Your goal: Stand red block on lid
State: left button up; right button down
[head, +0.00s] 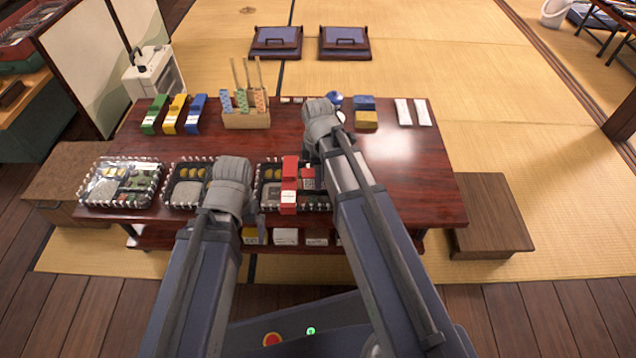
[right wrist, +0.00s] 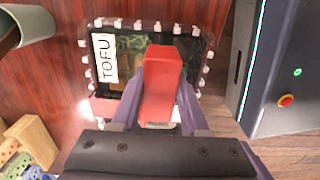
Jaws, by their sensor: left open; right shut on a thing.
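The red block (head: 289,168) with a white label shows over the right-hand bento tray (head: 326,205). My right gripper (right wrist: 160,118) is shut on the red block, which also shows between its fingers in the right wrist view (right wrist: 163,75). Beneath it is a dark tray with a white TOFU label (right wrist: 105,58); I cannot tell whether the block touches anything below. A clear, shiny cover, perhaps the lid, shows on the left tray (head: 105,185).
Green (head: 153,115), yellow (head: 175,113) and blue (head: 195,113) blocks stand at the table's back left. A wooden holder (head: 245,120) with sticks is beside them. Blue and tan blocks (head: 366,119) and two white pieces (head: 404,112) lie right. The table's right part (head: 410,170) is clear.

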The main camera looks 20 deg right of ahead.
pick_arm(q)
jog(key=shift+f, duration=0.65)
pick_arm(e)
jog(key=shift+f, duration=0.6)
jog(key=shift+f, duration=0.1)
jog(key=shift+f+b, duration=0.15)
jog(key=shift+b, duration=0.25)
jog(key=shift+c, duration=2.1)
grip_release()
pick_arm(q)
jog(key=shift+f, duration=0.15)
pick_arm(e)
notch_tip(320, 180, up, 13)
jog(key=p, duration=1.2)
jog(key=shift+f+p, duration=0.2)
jog(key=shift+p, duration=0.15)
pick_arm(q)
notch_tip(320, 180, up, 12)
jog(key=shift+r, duration=0.2)
jog(key=shift+a+f, duration=0.1)
jog(key=shift+f, duration=0.05)
pick_arm(e)
jog(key=shift+f, duration=0.15)
